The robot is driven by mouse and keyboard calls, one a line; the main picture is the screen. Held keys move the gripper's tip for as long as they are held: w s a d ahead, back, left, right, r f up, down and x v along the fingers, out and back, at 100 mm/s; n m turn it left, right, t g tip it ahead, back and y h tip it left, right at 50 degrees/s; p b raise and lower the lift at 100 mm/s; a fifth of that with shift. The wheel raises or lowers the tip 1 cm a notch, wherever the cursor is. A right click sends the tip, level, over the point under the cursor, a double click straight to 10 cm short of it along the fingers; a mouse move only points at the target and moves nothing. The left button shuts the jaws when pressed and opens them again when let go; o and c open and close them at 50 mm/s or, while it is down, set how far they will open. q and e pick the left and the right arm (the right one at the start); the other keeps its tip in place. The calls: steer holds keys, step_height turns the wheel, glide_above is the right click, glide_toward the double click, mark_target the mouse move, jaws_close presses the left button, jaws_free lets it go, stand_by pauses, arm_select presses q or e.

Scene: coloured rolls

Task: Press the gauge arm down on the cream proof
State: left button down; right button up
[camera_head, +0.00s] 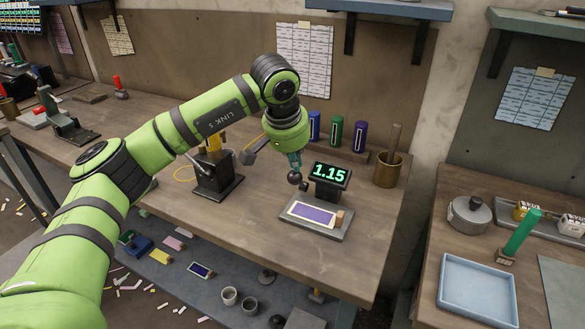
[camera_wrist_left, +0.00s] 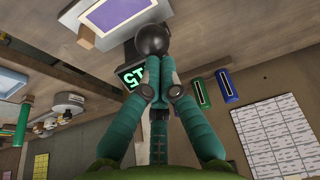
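The gauge has a black display (camera_head: 330,176) showing 1.15 in green. Its arm ends in a dark round knob (camera_head: 294,177), which stands above the plate's back left corner. The knob also shows large in the left wrist view (camera_wrist_left: 152,39). The cream proof (camera_head: 313,215) with a purple patch lies flat on the grey plate (camera_head: 290,226), beside a small wooden block. My left gripper (camera_head: 295,163) points down with its teal fingers drawn together. Its tips (camera_wrist_left: 158,68) are right at the knob; contact is hard to tell. My right gripper is not in view.
Blue, green and purple rolls (camera_head: 336,132) stand behind the gauge beside a brass pot (camera_head: 388,170). A dark stand (camera_head: 216,177) is left of the gauge. The bench front is clear. A blue tray (camera_head: 477,290) lies on the right bench.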

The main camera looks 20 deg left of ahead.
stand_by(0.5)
arm_select(q)
steer(key=r+p, duration=0.1)
steer(key=w+r+p, duration=0.1)
steer(key=r+p, duration=0.1)
steer(key=shift+w+r, duration=0.1)
steer(key=r+p, duration=0.1)
steer(key=w+r+p, duration=0.1)
steer(key=r+p, duration=0.1)
steer(key=shift+w, duration=0.25)
stand_by(0.4)
